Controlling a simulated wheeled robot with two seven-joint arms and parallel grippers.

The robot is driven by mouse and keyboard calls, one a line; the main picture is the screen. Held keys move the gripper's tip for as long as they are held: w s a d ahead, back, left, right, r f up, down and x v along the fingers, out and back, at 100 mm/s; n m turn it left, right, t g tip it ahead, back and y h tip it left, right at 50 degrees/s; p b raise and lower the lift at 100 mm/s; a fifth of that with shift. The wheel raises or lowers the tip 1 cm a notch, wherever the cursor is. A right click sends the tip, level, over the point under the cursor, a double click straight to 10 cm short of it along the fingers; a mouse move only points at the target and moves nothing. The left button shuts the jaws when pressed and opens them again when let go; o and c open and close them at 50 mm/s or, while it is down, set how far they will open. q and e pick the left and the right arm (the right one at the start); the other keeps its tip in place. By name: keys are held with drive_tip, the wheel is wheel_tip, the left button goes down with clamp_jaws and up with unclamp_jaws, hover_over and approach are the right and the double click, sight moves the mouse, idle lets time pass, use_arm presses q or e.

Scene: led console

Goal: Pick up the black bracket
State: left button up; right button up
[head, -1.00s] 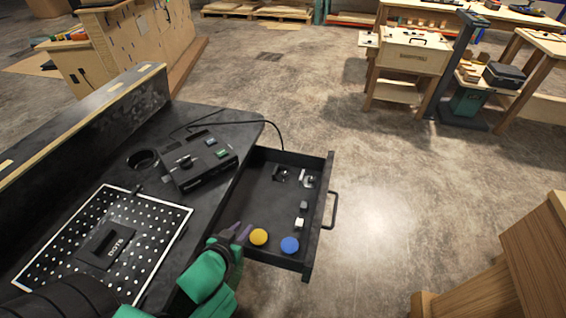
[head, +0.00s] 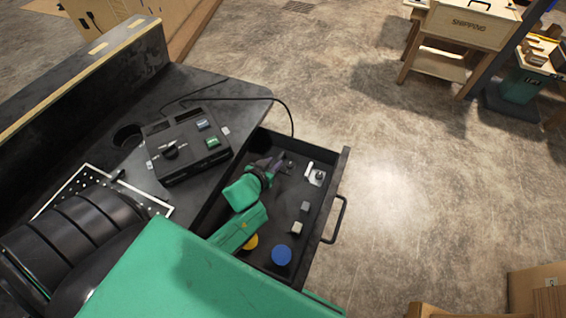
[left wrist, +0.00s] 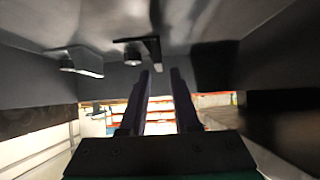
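The black bracket (head: 290,165) lies in the far part of the open drawer (head: 334,190). In the head view it is small and partly hidden by my left gripper (head: 277,163), which reaches into the drawer just left of it. In the left wrist view the black bracket (left wrist: 152,47) shows beyond the fingertips, with a round part beside it. The two fingers of my left gripper (left wrist: 160,78) are apart there with nothing between them. A light metal bracket (head: 315,174) lies right of the black one; it also shows in the left wrist view (left wrist: 78,62). My right gripper is not in view.
The drawer also holds a blue disc (head: 281,255), a yellow disc (head: 250,242) partly hidden by my arm, and two small grey blocks (head: 305,206). A control box (head: 187,142) with a cable sits on the black bench left of the drawer. Drawer walls surround the gripper.

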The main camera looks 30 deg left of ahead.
sight(279, 159)
use_arm(q)
drive_tip(key=x, duration=0.5)
drive_tip(key=shift+w+d+f+b, duration=0.1)
drive_tip(key=shift+w+f+b, duration=0.2)
drive_tip(key=shift+b, duration=0.1)
drive_tip(key=shift+s+r, duration=0.1)
drive_tip(key=shift+s, duration=0.05)
clamp_jaws()
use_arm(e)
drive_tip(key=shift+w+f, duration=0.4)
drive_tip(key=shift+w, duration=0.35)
use_arm(q)
drive_tip(key=shift+r, duration=0.1)
